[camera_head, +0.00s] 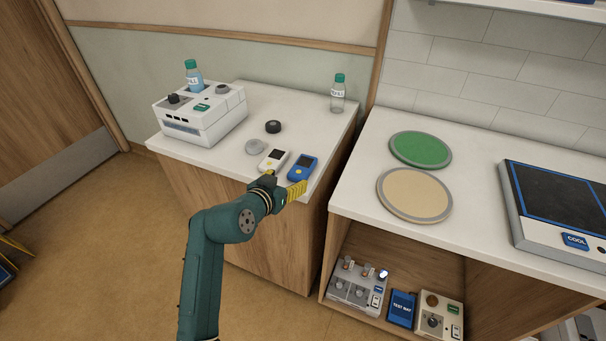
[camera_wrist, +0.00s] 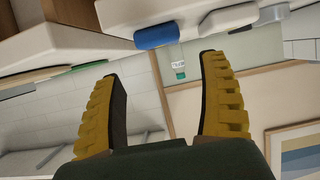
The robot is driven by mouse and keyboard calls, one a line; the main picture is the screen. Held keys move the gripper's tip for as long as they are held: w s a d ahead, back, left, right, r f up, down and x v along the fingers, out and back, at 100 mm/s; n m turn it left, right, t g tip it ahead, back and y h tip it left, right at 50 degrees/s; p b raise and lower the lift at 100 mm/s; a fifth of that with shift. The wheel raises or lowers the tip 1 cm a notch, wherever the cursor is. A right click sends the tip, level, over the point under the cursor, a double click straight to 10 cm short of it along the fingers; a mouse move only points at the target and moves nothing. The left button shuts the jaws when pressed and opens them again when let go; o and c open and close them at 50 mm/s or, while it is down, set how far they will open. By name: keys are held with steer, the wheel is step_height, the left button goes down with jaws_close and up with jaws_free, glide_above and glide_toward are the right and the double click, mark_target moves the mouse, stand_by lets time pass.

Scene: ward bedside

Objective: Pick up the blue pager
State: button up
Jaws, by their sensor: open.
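The blue pager (camera_head: 302,167) lies on the white bedside cabinet top near its front right corner. It has a dark screen and a yellow button. In the wrist view the blue pager (camera_wrist: 156,35) shows edge-on, ahead of and between my finger tips. My gripper (camera_head: 284,184) is at the cabinet's front edge, just in front of the pager. In the wrist view my gripper (camera_wrist: 160,68) has its yellow-padded fingers wide apart with nothing between them. A gap to the pager seems to remain, but its size is hard to tell.
A white pager (camera_head: 274,160) lies close left of the blue one. The counter (camera_head: 350,190) is to the right.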

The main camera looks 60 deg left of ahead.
mark_target(299, 170)
steer(key=b+x, duration=0.1)
steer(key=x, duration=0.3)
steer(key=shift+w+a+f, duration=0.1)
steer(key=shift+w+a, duration=0.05)
steer(key=shift+w, duration=0.05)
steer(key=b+x, duration=0.2)
steer(key=x, duration=0.3)
steer(key=shift+w+a+b, duration=0.1)
steer(key=shift+b, duration=0.2)
steer(key=c, duration=1)
